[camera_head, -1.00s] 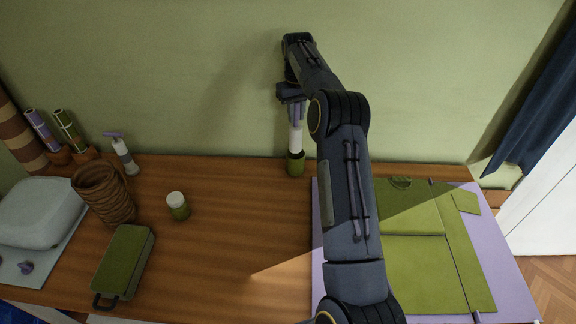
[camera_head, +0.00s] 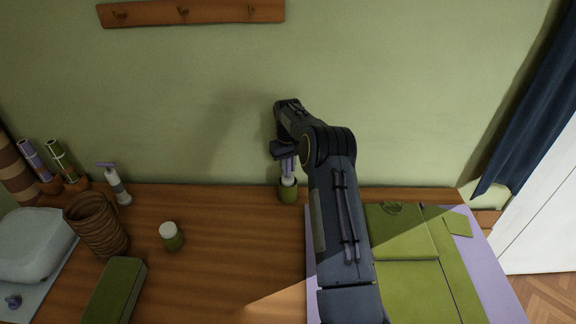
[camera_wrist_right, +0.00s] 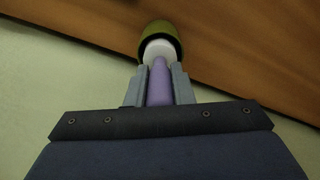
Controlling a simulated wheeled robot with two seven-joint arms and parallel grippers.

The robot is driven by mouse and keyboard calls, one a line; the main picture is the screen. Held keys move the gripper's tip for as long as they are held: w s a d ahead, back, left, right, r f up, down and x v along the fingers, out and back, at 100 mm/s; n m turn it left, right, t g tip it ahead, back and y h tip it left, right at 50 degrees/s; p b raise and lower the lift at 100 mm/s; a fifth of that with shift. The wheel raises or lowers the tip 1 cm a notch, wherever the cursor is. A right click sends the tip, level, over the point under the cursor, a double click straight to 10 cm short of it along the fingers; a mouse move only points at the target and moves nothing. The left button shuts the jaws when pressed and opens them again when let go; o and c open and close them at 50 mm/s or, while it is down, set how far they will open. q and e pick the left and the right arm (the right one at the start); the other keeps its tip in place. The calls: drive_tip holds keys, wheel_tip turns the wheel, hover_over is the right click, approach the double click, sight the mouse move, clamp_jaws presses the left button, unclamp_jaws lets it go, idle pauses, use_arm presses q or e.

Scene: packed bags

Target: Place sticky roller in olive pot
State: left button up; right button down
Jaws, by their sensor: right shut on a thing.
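The sticky roller has a purple handle (camera_wrist_right: 159,85) and a white roll (camera_head: 289,181). My right gripper (camera_head: 287,163) is shut on the purple handle, above the pot. The roller points down, and the lower part of its white roll is inside the olive pot (camera_head: 288,194), hidden by the pot's wall. In the right wrist view the pot (camera_wrist_right: 160,30) surrounds the far end of the white roll. The pot stands on the wooden table near the wall. My left gripper is not in view.
An olive folder on a purple mat (camera_head: 462,225) lies right. The table between jar and pot is clear.

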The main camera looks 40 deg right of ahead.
drive_tip(key=shift+f, duration=0.15)
drive_tip(key=c, duration=1.3)
unclamp_jaws()
drive_tip(key=shift+o, duration=0.2)
